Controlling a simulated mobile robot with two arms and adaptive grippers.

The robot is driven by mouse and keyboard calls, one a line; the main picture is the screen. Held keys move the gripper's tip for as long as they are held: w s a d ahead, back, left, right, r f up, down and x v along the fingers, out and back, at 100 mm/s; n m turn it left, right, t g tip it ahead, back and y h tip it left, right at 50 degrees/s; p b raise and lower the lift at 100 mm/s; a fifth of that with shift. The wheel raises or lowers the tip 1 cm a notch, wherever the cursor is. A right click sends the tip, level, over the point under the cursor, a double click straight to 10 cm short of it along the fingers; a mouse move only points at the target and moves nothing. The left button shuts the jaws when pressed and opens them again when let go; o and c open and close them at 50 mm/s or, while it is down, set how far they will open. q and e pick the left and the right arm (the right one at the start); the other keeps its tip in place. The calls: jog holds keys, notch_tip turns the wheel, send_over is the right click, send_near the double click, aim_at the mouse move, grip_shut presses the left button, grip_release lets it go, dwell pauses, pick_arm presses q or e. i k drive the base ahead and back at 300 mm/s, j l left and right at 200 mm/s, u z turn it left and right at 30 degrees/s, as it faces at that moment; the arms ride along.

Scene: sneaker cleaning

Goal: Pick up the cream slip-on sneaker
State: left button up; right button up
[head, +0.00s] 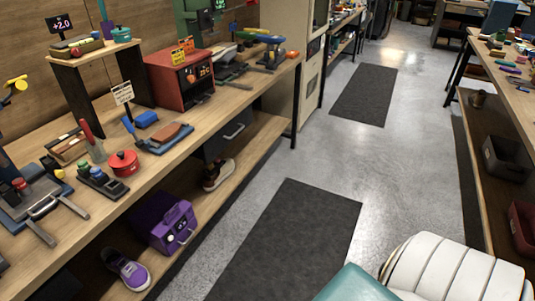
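I cannot make out a cream slip-on sneaker in the head view. Two other shoes are on the lower shelf of the left bench. A purple shoe with a pale sole (127,270) lies near the front end of that shelf. A dark brown shoe with a light sole (217,176) sits farther back, partly in shadow under the bench top. Neither of my grippers shows in this view.
The left bench (196,130) holds tools, a red box (180,77) and signs. A purple case (172,224) stands on its lower shelf. Dark mats (290,240) lie on the open grey aisle. A white ribbed object (450,270) and a teal one (352,284) fill the near right.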

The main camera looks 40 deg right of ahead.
aim_at(221, 172)
jog(key=z, duration=0.9)
jog(key=i+l+u, duration=0.1)
jog(key=i+l, duration=0.3)
jog(key=i, duration=0.15)
